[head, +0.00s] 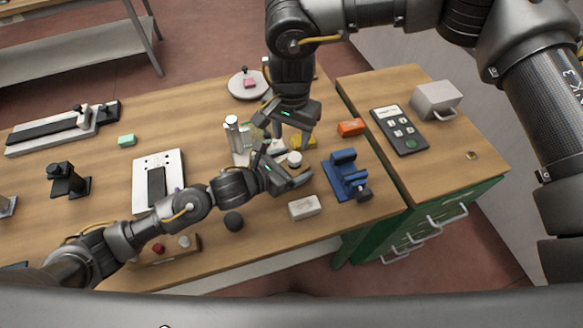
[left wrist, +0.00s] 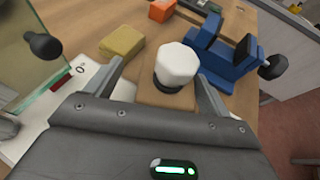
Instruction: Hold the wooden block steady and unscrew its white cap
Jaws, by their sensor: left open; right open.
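The white cap (left wrist: 177,62) sits on a dark collar on top of the wooden block (left wrist: 163,96) in the left wrist view. In the head view the cap (head: 295,158) shows between the fingers of my left gripper (head: 288,163), with the block mostly hidden. My left gripper is open, with one finger on each side of the block; whether either finger touches it I cannot tell. My right gripper (head: 284,134) is open, pointing down just behind the cap, apart from it.
A blue vise (head: 346,176) stands close right of the block. An orange box (head: 351,127) lies behind the vise; a pale block (head: 305,207) lies in front.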

